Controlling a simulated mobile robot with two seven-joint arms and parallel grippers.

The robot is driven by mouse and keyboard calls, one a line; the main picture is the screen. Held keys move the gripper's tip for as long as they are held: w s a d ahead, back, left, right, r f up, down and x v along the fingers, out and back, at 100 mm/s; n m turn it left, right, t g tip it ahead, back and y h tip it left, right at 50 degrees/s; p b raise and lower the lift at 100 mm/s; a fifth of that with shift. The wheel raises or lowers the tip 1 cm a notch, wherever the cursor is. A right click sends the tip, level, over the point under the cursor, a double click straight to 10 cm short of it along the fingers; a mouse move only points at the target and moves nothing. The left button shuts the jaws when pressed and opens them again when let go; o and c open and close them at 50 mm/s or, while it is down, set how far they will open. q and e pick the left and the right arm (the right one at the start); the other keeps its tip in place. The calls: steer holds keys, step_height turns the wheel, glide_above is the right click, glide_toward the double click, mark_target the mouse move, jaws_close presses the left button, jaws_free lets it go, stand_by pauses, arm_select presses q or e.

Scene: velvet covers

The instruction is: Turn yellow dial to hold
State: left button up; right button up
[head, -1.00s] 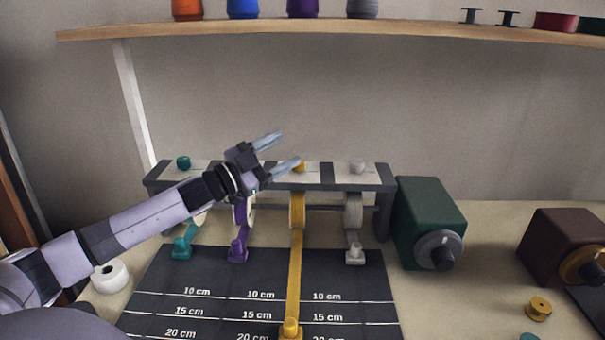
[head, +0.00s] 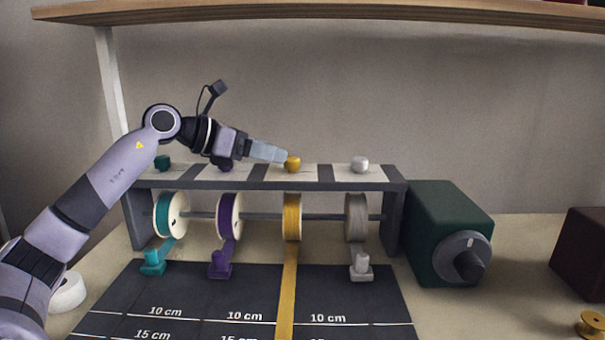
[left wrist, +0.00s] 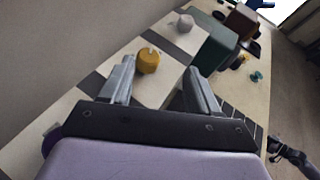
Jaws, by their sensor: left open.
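The yellow dial (head: 293,164) is a small round knob on top of the rack, above the yellow ribbon spool (head: 291,217). In the left wrist view the yellow dial (left wrist: 148,61) has a notch in its top and lies ahead of the open fingers, nearer the left one. My left gripper (head: 268,152) reaches in from the left at the dial's height; its fingertips are close beside the dial. My left gripper (left wrist: 160,85) is open with nothing between its fingers. Whether a fingertip touches the dial I cannot tell. My right gripper is not seen in the head view.
Teal (head: 163,163), purple (head: 226,166) and white (head: 360,164) knobs share the rack top. A green box with a grey knob (head: 447,235) stands to the right. A yellow ribbon (head: 288,290) runs down the dark measuring mat (head: 375,300).

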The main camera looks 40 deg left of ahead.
mark_target(290, 158)
arm_select(q)
steer(key=shift+a+f+y, duration=0.1)
steer(key=shift+a+y, duration=0.3)
steer(key=shift+a, duration=0.1)
steer(key=shift+w, duration=0.15)
steer(key=shift+w+d+f+p, duration=0.1)
steer(key=shift+w+d+p, duration=0.1)
steer(key=shift+w+p, duration=0.3)
steer(key=p+x, duration=0.1)
steer(key=x, duration=0.3)
steer(key=shift+p, duration=0.3)
steer(key=shift+x, duration=0.9)
steer(key=shift+f, duration=0.15)
